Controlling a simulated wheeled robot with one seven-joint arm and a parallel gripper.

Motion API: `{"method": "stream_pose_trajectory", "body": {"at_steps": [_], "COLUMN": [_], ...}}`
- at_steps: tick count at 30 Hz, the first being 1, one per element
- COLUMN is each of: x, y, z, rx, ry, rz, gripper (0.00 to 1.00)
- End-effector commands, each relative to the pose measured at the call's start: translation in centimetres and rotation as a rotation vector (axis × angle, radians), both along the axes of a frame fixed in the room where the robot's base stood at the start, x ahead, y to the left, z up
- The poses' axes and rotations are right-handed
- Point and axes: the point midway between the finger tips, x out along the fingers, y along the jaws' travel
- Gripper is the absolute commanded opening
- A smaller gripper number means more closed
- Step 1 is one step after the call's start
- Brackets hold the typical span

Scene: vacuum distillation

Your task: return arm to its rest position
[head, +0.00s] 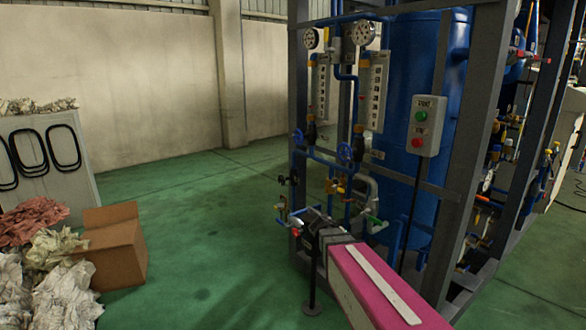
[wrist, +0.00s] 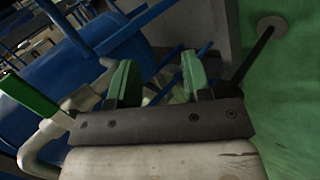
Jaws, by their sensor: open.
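My arm reaches forward from the bottom right in the head view, its pink and white link in front of the blue vessel's frame. My gripper (wrist: 158,78) shows two green fingers spread apart in the wrist view, with nothing seen between them. In the head view its end is small and dark among the lower valves and pipes, and its fingers are hard to make out. The wrist view shows a green lever handle (wrist: 28,92) on a pale pipe to the left of the fingers, apart from them.
A blue vessel (head: 402,100) stands in a grey frame (head: 470,130) with gauges, valves and a push-button box (head: 426,125). A cardboard box (head: 113,250) and crumpled heaps (head: 62,285) lie at left. Green floor (head: 200,220) between them is clear.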

Motion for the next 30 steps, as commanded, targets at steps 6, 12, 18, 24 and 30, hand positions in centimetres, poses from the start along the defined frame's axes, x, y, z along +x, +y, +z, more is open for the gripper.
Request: {"method": "stream_pose_trajectory", "body": {"at_steps": [6, 12, 18, 24, 30], "x": [-7.9, -12.2, -13.6, -13.6, -13.6], "y": [-0.1, 1.3, 2.2, 2.3, 2.3], "z": [-4.2, -5.9, -6.1, -6.2, -6.2], "rx": [0.361, 0.628, 0.742, 0.75, 0.749], "ry": [0.096, 0.141, 0.153, 0.154, 0.154], "rz": [-0.141, -0.238, -0.277, -0.278, -0.278], "gripper": [0.45, 0.45, 0.45, 0.45, 0.45]}}
